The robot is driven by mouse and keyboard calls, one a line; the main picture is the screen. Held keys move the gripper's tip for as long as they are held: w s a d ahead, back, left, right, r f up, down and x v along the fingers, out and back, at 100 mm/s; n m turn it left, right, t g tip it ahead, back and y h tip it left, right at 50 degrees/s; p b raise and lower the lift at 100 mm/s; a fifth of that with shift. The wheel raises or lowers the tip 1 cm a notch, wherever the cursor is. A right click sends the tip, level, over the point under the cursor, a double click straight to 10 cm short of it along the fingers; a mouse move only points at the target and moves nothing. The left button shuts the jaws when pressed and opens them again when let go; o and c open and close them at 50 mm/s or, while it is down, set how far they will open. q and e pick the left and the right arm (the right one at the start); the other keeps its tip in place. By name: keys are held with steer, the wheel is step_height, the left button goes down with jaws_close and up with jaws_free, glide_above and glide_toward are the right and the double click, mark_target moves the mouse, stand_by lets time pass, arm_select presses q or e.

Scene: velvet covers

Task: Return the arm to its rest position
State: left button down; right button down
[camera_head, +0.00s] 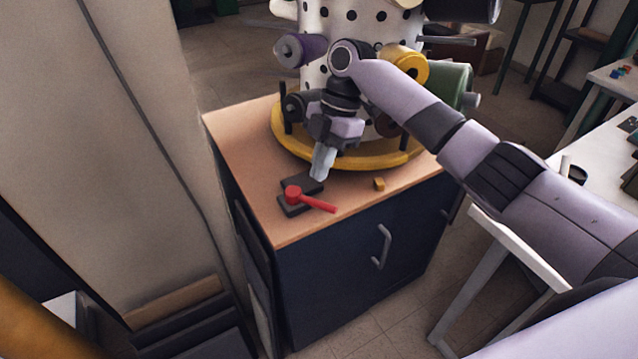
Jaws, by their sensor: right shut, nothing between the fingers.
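My right arm comes in from the right edge and reaches over the wooden-topped cabinet (236,133). My right gripper (319,176) points down and is shut with nothing in it. Its fingertips are close above a dark flat block (302,186) on the cabinet top; I cannot tell whether they touch it. My left gripper is not in view.
A white table (607,140) is at right.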

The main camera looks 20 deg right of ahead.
steer(key=shift+r, duration=0.25)
steer(key=s+a+f+m+t, duration=0.1)
steer(key=s+a+f+m, duration=0.25)
steer(key=s+f, duration=0.4)
steer(key=s+a+f+m+t, duration=0.1)
steer(key=s+a+f+m, duration=0.1)
steer(key=s+f+m, duration=0.4)
steer(key=s+d+f+m+t+h, duration=0.1)
steer(key=s+d+m+t+h, duration=0.1)
steer(key=s+d+m, duration=0.55)
steer(key=s+d+m+t+h, duration=0.1)
steer(key=s+d+m, duration=0.3)
steer(key=s, duration=0.6)
steer(key=w+a+f+t+y, duration=0.1)
steer(key=w+a+f+t, duration=0.1)
steer(key=w+f+t, duration=0.4)
step_height(320, 180, down, 3)
steer(key=shift+f+t, duration=0.1)
steer(key=shift+t, duration=0.6)
